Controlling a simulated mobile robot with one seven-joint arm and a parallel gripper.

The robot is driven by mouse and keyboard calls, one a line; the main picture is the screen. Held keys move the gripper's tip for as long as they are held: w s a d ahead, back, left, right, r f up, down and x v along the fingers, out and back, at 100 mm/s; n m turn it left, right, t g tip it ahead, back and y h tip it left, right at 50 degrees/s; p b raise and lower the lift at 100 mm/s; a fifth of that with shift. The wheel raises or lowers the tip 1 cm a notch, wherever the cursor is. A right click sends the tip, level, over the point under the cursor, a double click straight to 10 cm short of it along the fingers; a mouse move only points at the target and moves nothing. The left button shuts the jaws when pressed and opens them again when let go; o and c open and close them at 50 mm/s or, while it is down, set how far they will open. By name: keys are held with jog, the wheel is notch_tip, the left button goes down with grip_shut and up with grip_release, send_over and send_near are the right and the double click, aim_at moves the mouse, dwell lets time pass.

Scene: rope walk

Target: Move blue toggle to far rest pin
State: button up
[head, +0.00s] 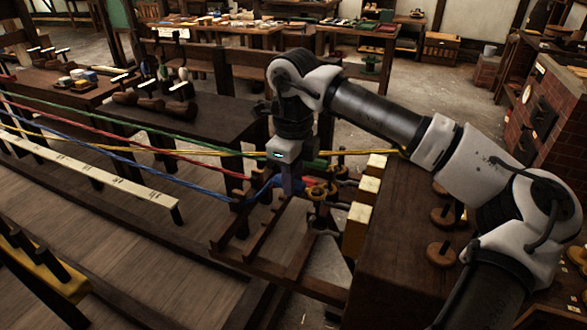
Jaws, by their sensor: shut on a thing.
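My gripper (291,186) points down over the wooden frame, where the coloured ropes come together. It is shut on the blue toggle (266,189), which is mostly hidden by the fingers. A blue rope (150,178) runs from the toggle toward the left. Orange-brown and metal parts (318,192) stand just right of the gripper. I cannot tell for certain which post is the far rest pin.
Green, red and yellow ropes (190,150) stretch across the left. A dark wooden rack (262,270) lies below the gripper. Cream blocks (358,215) line the edge of a brown bench (395,265) bearing round wooden pieces (441,253). Tables stand behind.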

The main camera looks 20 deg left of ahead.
jog(key=shift+f, duration=0.4)
jog(key=shift+f+b, duration=1.6)
jog(key=shift+f, duration=0.25)
jog(key=shift+f, duration=0.1)
jog(key=o, duration=0.9)
jog(key=shift+r+p, duration=2.4)
jog(key=shift+r, duration=1.65)
